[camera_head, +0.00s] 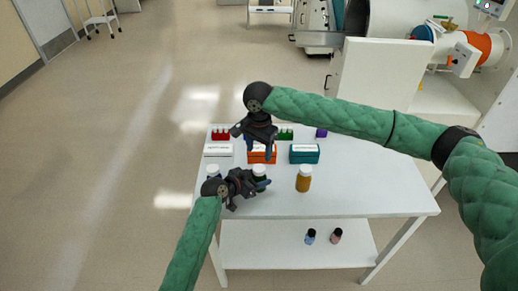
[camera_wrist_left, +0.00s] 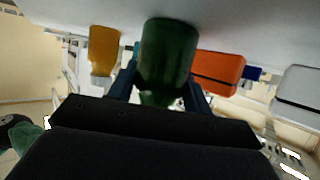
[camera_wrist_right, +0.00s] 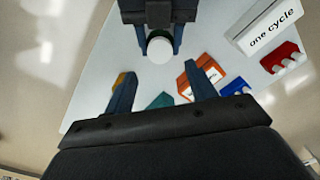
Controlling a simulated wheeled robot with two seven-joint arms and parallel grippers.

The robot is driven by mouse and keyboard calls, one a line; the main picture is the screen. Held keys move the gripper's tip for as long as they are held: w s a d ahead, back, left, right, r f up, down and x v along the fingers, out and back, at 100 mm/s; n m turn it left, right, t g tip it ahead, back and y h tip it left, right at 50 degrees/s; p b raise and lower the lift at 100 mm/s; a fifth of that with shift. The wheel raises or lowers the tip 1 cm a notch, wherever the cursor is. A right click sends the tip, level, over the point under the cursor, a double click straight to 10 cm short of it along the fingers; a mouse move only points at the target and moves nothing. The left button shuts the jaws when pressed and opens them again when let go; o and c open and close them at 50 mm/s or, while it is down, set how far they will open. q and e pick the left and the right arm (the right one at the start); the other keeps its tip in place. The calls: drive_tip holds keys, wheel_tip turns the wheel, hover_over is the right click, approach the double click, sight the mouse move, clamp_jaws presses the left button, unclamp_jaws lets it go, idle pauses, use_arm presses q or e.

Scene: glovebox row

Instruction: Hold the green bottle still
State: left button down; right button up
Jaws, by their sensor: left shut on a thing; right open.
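The green bottle stands upright on the white table, its white cap (camera_head: 259,170) showing in the head view and its dark body mostly hidden by my left gripper. In the left wrist view the green bottle (camera_wrist_left: 167,52) sits between the two fingers. My left gripper (camera_head: 258,184) is shut on it from the left. In the right wrist view its white cap (camera_wrist_right: 160,49) shows between the left gripper's fingers.
An amber bottle (camera_head: 303,180) stands right of the green one, a white-capped bottle (camera_head: 213,171) left. Behind are a white box (camera_head: 217,150), an orange box (camera_head: 270,157) and a teal box (camera_head: 304,154), with small racks further back. The table's right side (camera_head: 375,190) is clear.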

sight(259, 168)
drive_tip(key=shift+f+m, duration=0.1)
drive_tip(key=shift+m, duration=0.6)
drive_tip(key=shift+f, duration=3.9)
